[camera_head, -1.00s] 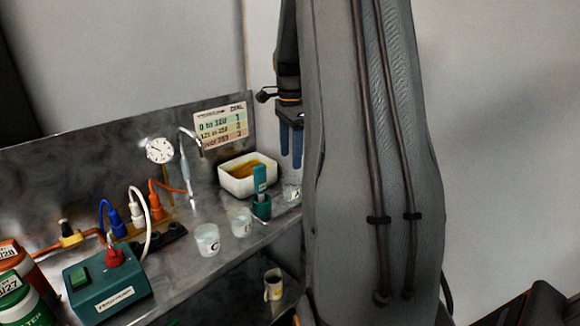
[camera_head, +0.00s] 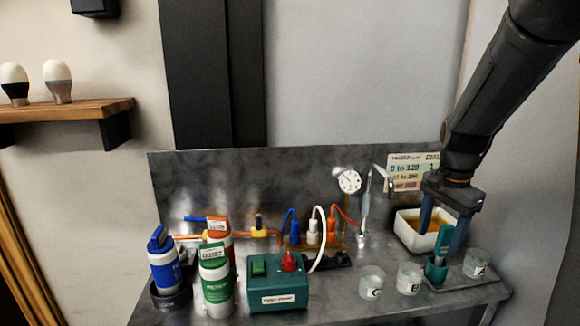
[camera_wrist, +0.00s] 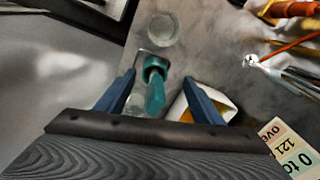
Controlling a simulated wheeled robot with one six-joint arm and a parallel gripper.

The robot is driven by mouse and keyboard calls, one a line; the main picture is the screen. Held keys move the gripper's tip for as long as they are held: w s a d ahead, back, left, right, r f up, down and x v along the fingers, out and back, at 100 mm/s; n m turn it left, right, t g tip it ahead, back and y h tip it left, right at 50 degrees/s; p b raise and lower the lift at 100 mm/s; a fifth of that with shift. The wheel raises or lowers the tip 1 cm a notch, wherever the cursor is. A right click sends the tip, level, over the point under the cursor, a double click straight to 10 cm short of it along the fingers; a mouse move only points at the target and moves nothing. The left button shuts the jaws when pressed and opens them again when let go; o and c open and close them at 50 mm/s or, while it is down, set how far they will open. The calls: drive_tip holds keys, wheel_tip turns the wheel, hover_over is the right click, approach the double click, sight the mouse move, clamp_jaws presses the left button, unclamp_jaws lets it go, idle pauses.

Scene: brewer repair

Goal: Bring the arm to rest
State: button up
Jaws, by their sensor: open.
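My gripper (camera_head: 443,232) is open, with its two blue fingers pointing down over the right end of the metal bench (camera_head: 340,290). A teal tool in a teal holder (camera_head: 437,268) stands just below and between the fingers in the head view. In the wrist view the teal tool (camera_wrist: 155,88) shows between the open fingers (camera_wrist: 158,84), and I cannot tell whether they touch it. My dark arm comes down from the upper right.
A white tray of amber liquid (camera_head: 408,237) is behind the gripper. Cups A (camera_head: 477,263), B (camera_head: 409,279) and C (camera_head: 371,282) stand near the front edge. A green switch box (camera_head: 278,284), bottles (camera_head: 215,280) and plugged cables are left. A wall shelf (camera_head: 70,108) is far left.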

drive_tip(key=s+a+f+n, duration=0.3)
drive_tip(key=s+a+n, duration=0.4)
drive_tip(key=a, duration=0.2)
drive_tip(key=s+a+f+n, duration=0.4)
drive_tip(key=s+a+n, duration=0.3)
drive_tip(key=a, duration=0.3)
drive_tip(key=shift+s, duration=0.7)
drive_tip(key=shift+a+f, duration=0.1)
